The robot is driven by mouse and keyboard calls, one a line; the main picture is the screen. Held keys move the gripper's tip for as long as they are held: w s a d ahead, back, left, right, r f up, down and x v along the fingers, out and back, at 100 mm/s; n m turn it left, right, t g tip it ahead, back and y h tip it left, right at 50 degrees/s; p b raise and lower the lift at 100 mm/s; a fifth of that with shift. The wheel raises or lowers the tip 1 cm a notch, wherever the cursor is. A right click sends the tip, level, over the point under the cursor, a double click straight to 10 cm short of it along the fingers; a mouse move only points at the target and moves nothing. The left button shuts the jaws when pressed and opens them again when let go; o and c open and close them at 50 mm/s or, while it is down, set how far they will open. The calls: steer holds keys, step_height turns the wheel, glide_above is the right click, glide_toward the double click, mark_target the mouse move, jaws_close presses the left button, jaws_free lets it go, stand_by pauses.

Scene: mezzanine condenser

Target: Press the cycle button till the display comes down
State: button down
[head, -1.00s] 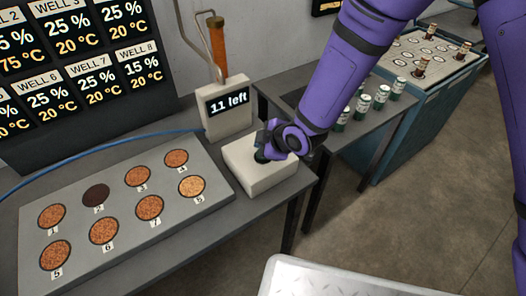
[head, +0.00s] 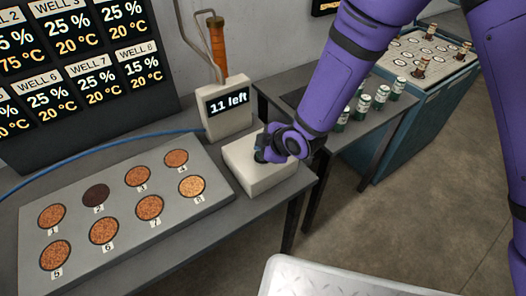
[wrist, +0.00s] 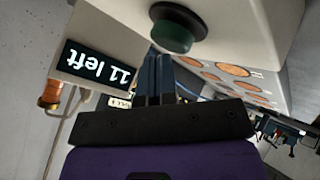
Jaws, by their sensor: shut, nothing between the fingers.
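The cycle button is a dark green cap in a black ring (wrist: 172,38) on a pale box (head: 262,178); in the head view my gripper mostly covers it. The display (head: 228,103) stands behind the box and reads "11 left"; it also shows upside down in the wrist view (wrist: 98,64). My gripper (wrist: 160,58) is shut and empty, its fingertips close by the button's face. I cannot tell whether they touch it. In the head view my gripper (head: 265,152) is over the box top.
A grey plate with several numbered round wells (head: 72,262) lies left of the box. An orange-handled lever (head: 217,45) rises behind the display. Several green-and-white cans (head: 380,97) stand on a side table. A metal tray (head: 330,280) is in front.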

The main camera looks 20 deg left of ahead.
steer(key=shift+f, duration=0.45)
stand_by(0.4)
steer(key=shift+r, duration=1)
steer(key=shift+r, duration=2.5)
